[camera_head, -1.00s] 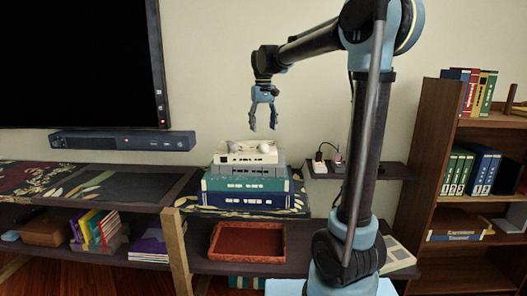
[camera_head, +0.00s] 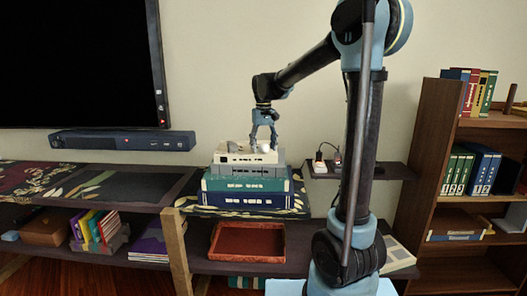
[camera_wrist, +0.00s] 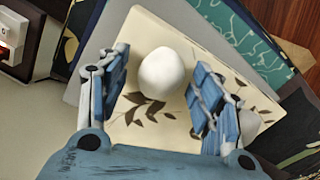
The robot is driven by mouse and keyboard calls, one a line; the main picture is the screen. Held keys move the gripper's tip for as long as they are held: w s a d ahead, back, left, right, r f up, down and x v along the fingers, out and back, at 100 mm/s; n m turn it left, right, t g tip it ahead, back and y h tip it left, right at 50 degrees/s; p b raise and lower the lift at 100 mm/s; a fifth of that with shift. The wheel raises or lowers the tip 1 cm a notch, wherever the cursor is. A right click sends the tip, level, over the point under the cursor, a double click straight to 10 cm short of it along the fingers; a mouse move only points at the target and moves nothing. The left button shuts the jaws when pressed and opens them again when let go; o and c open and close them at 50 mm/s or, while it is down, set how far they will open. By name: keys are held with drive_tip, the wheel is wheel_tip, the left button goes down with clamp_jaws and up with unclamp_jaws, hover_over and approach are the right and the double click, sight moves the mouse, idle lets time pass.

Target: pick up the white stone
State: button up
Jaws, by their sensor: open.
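A smooth white stone (camera_wrist: 163,73) lies on the cream, leaf-patterned top of a book stack (camera_wrist: 150,22). It sits between the two blue fingers of my gripper (camera_wrist: 161,82) in the wrist view, with gaps on both sides. My gripper (camera_head: 264,146) points down over the right part of the stack in the head view, open and empty. A second whitish rounded object (camera_wrist: 249,124) is partly hidden behind the right finger in the wrist view.
The stack of books (camera_head: 245,185) stands on a low dark shelf. A red tray (camera_head: 247,226) lies below it. A small wall shelf with plugs (camera_head: 319,160) is close on the right. A bookcase (camera_head: 432,150) stands farther right, and a screen (camera_head: 80,60) hangs left.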

drive_tip(key=c, duration=1.2)
drive_tip(key=shift+c, duration=0.2)
drive_tip(key=shift+r, duration=0.15)
drive_tip(key=shift+c, duration=0.2)
